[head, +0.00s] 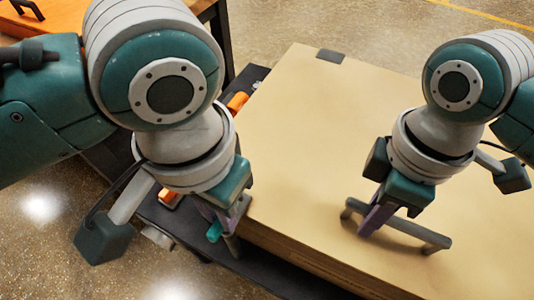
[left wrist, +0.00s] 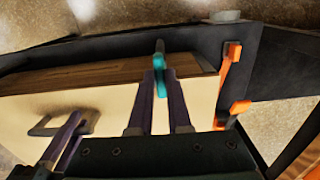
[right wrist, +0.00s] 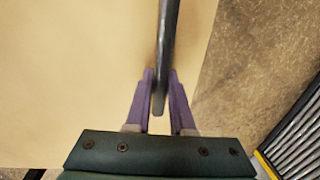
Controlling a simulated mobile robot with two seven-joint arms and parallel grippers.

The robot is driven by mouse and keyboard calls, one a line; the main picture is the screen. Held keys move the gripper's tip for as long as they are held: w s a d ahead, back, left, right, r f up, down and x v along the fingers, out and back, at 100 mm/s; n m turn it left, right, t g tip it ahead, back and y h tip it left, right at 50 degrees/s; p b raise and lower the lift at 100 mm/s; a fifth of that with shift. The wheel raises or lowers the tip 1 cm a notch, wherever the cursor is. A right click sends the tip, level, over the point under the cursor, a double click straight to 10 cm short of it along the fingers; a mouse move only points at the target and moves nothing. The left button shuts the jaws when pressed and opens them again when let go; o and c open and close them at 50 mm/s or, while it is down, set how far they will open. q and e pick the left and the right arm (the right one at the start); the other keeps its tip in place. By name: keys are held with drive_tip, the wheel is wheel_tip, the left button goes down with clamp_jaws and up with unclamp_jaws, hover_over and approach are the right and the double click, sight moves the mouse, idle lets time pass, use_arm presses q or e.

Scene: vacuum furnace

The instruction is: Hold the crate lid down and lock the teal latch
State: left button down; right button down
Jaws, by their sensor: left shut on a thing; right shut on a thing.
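The crate lid (head: 330,130) is a flat tan panel on top of the crate, whose brown side (head: 290,247) shows below its edge. My right gripper (head: 370,220) is shut on the grey lid handle (head: 425,237). In the right wrist view the handle (right wrist: 167,50) runs between my purple fingertips (right wrist: 161,75). The teal latch (head: 214,231) is at the lid's left side. My left gripper (head: 222,222) is shut on it, pointing down. In the left wrist view the latch (left wrist: 160,62) sits between the fingertips (left wrist: 160,75). The fingers partly hide it.
The crate rests on a dark base (head: 150,212). Orange parts (head: 237,102) sit along its left edge and also show in the left wrist view (left wrist: 232,60). An orange-topped table (head: 60,18) stands at the upper left. Speckled floor (head: 300,20) is open beyond the crate.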

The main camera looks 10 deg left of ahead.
sight(216, 226)
use_arm(q)
drive_tip(key=shift+s+a+f, duration=0.1)
drive_tip(key=shift+s+f, duration=0.15)
drive_tip(key=shift+s, duration=0.1)
use_arm(e)
drive_tip(key=shift+w+d, duration=0.3)
drive_tip(key=shift+w, duration=0.15)
use_arm(q)
drive_tip(key=c, duration=1.2)
unclamp_jaws()
drive_tip(key=shift+c, duration=0.2)
drive_tip(key=shift+o, duration=0.7)
drive_tip(key=shift+s, duration=0.15)
use_arm(e)
drive_tip(key=shift+s+a, duration=0.1)
drive_tip(key=shift+s, duration=0.1)
use_arm(q)
drive_tip(key=shift+o, duration=1.2)
drive_tip(key=shift+w+r, duration=0.1)
drive_tip(key=shift+w, duration=0.15)
drive_tip(key=shift+r, duration=0.15)
wheel_tip(216, 226, up, 12)
drive_tip(key=shift+s+f, duration=0.2)
